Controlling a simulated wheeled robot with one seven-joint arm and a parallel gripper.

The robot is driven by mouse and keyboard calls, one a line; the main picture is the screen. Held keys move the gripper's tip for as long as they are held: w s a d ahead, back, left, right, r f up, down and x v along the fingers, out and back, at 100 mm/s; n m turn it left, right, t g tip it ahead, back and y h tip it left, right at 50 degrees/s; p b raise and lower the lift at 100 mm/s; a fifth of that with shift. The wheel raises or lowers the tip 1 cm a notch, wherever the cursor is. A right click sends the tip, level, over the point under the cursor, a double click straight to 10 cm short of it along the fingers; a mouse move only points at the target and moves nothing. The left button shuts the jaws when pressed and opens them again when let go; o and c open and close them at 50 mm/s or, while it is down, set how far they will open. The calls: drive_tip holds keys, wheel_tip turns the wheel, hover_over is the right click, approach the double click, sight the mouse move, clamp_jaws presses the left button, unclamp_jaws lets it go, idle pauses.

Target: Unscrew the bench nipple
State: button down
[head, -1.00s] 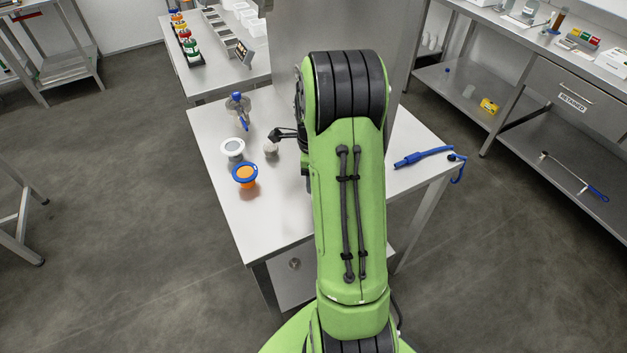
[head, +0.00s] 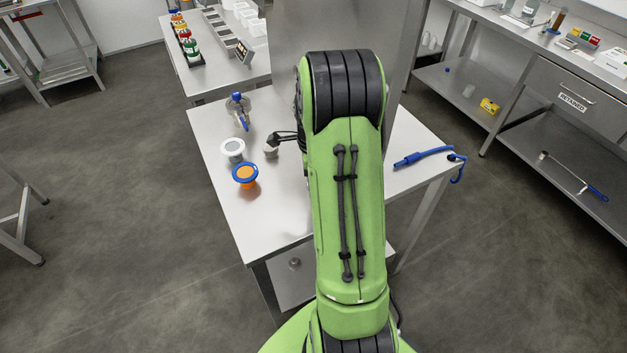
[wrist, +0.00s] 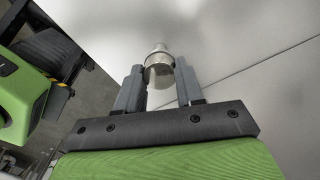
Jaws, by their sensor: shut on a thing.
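The bench nipple (wrist: 159,70) is a short, shiny metal cylinder with a narrower end. In the wrist view it sits between the two grey fingers of my gripper (wrist: 160,80), which is shut on it. In the head view my gripper (head: 281,138) is a small dark shape left of my green arm, over the steel bench. The pale nipple (head: 270,150) shows just below its fingers there. Its threaded joint is not visible, so I cannot tell how far it is screwed in.
The steel bench (head: 275,215) also holds a white-rimmed part (head: 232,148), an orange part with a blue rim (head: 245,173) and a clear vessel with a blue cap (head: 238,105). A blue tool (head: 423,157) lies at right. A tall steel panel (head: 285,40) stands behind.

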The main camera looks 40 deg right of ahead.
drive_tip(key=shift+n, duration=0.4)
drive_tip(key=n, duration=0.5)
drive_tip(key=shift+n, duration=0.5)
drive_tip(key=n, duration=0.3)
drive_tip(key=shift+n, duration=0.7)
